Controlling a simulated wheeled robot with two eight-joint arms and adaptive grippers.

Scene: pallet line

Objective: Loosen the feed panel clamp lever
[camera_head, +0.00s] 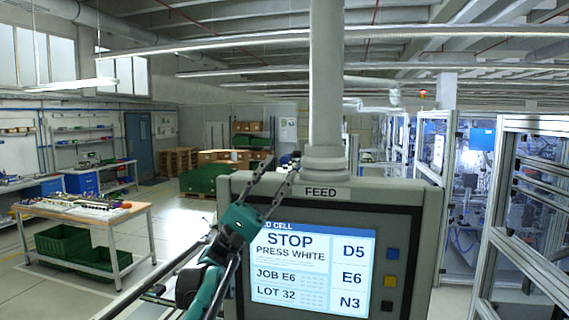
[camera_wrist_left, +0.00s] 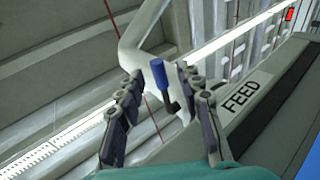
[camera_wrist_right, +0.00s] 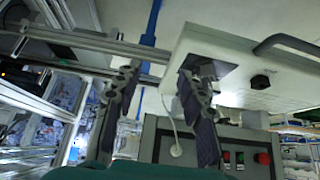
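The grey feed panel (camera_head: 420,245) hangs from a pale post (camera_head: 325,110) and bears a FEED label. The clamp lever, with a blue grip (camera_wrist_left: 158,73) and a dark stem, shows against the post in the left wrist view. My left gripper (camera_head: 281,160) is open at the panel's top left corner. In its wrist view (camera_wrist_left: 161,78) the lever appears between the two fingers, with no clear contact. I cannot make out the lever in the head view. My right gripper (camera_wrist_right: 160,80) is open and empty, and outside the head view.
The screen (camera_head: 312,265) reads STOP, PRESS WHITE, JOB E6, LOT 32. Blue, yellow and black buttons (camera_head: 390,281) sit to its right. A metal frame (camera_head: 497,220) stands at the right. A workbench (camera_head: 85,213) with green crates stands at the left. A control box (camera_wrist_right: 245,148) shows in the right wrist view.

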